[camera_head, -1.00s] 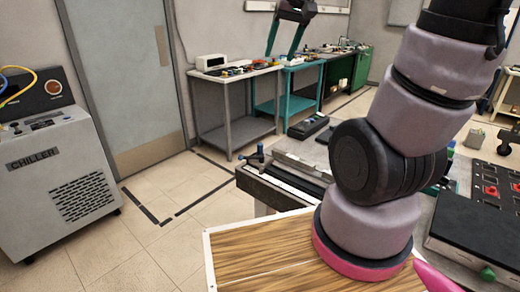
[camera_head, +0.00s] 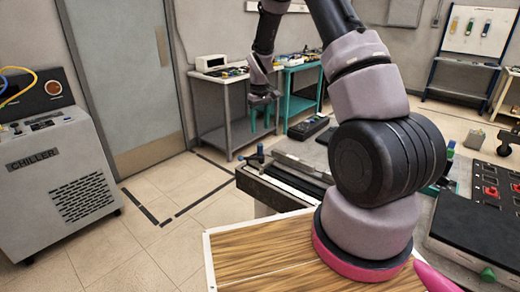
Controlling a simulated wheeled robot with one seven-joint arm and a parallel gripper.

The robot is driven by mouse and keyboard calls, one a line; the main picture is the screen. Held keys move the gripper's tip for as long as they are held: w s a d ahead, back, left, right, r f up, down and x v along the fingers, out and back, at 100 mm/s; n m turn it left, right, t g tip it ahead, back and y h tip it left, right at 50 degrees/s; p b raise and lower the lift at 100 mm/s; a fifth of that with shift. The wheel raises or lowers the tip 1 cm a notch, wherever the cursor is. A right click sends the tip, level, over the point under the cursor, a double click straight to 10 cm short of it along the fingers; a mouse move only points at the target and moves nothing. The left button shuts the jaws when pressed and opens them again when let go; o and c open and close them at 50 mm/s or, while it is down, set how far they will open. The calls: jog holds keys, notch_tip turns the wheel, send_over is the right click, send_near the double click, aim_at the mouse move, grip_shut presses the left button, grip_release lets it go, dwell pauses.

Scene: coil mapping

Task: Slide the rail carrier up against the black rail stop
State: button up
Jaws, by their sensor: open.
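My gripper (camera_head: 265,112) hangs at the upper middle, with teal fingers apart and nothing seen between them. It appears above and behind the near bench. A long dark rail-like strip with a pale edge (camera_head: 283,187) runs along the bench's left side, partly hidden by my arm. A small dark piece with a blue knob (camera_head: 257,154) stands at its far left end; I cannot tell whether it is the rail carrier. I cannot pick out the black rail stop with certainty; my arm hides part of the bench.
A black box (camera_head: 308,127) lies beyond the strip. A dark flat case (camera_head: 482,222) and a panel with red parts (camera_head: 490,185) are at right. The chiller (camera_head: 62,185) stands at left. Cluttered side tables (camera_head: 235,75) line the back wall. Floor at left is clear.

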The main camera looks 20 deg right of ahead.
aim_at(260, 144)
notch_tip(260, 144, down, 11)
jog(key=shift+r, duration=0.2)
dwell(0.3)
grip_shut()
dwell(1.3)
